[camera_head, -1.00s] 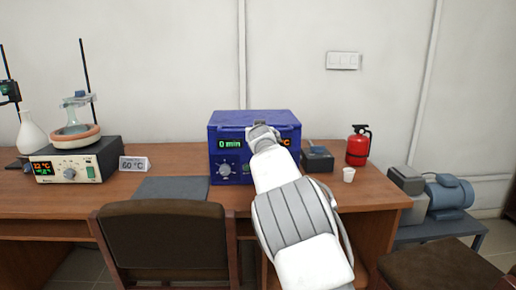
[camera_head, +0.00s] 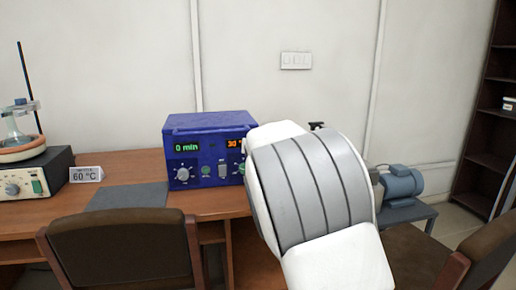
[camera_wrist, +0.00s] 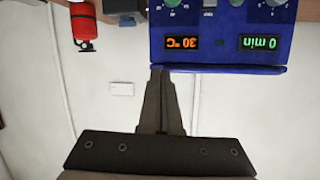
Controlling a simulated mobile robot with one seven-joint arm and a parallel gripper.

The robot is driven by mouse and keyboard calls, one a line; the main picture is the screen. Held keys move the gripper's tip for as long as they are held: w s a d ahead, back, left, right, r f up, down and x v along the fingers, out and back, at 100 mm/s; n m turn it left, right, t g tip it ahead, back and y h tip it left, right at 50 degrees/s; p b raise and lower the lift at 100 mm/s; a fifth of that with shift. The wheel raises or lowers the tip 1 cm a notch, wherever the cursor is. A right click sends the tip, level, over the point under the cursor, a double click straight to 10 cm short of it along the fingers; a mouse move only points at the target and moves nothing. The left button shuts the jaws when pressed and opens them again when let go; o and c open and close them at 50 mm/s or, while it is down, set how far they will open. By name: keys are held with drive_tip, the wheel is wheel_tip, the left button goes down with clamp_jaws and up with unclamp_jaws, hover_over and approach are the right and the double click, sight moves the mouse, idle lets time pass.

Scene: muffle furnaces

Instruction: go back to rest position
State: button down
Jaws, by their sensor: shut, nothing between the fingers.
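My gripper (camera_wrist: 161,75) shows in the wrist view with its two fingers together and nothing between them. In that upside-down view its tips overlap the edge of the blue furnace (camera_wrist: 220,54) in the picture; I cannot tell whether they touch. The furnace also shows in the head view (camera_head: 205,125), on the wooden table, with displays reading "0 min" and "30". In the head view my white and grey arm stands in front of the furnace's right end, and my gripper is hidden behind it.
A brown chair (camera_head: 120,250) stands before the table, and another chair (camera_head: 485,250) is at the right edge. A hot plate (camera_head: 35,175) with glassware and a 60 °C sign (camera_head: 86,174) stand at left. A blue pump (camera_head: 402,182) is at right. A red extinguisher (camera_wrist: 84,25) shows in the wrist view.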

drive_tip(key=s+d+m+g, duration=0.1)
drive_tip(key=s+d+g, duration=0.1)
drive_tip(key=s+d, duration=0.65)
drive_tip(key=s+d+m+g, duration=0.15)
drive_tip(key=s+d, duration=0.35)
drive_tip(key=s, duration=0.6)
drive_tip(key=s+d+f+n+g+h, duration=0.1)
drive_tip(key=s+f+g, duration=0.15)
drive_tip(key=s, duration=0.75)
drive_tip(key=s+d+f+n+g, duration=0.1)
drive_tip(key=s+f, duration=0.2)
drive_tip(key=s, duration=0.7)
drive_tip(key=s+d+f+g+h, duration=0.1)
drive_tip(key=s+d+f+g, duration=0.15)
drive_tip(key=s, duration=0.75)
wheel_tip(320, 180, up, 24)
drive_tip(key=p, duration=2.4)
drive_tip(key=shift+w+a+t, duration=0.25)
drive_tip(key=shift+a+t, duration=0.1)
drive_tip(key=shift+a, duration=0.1)
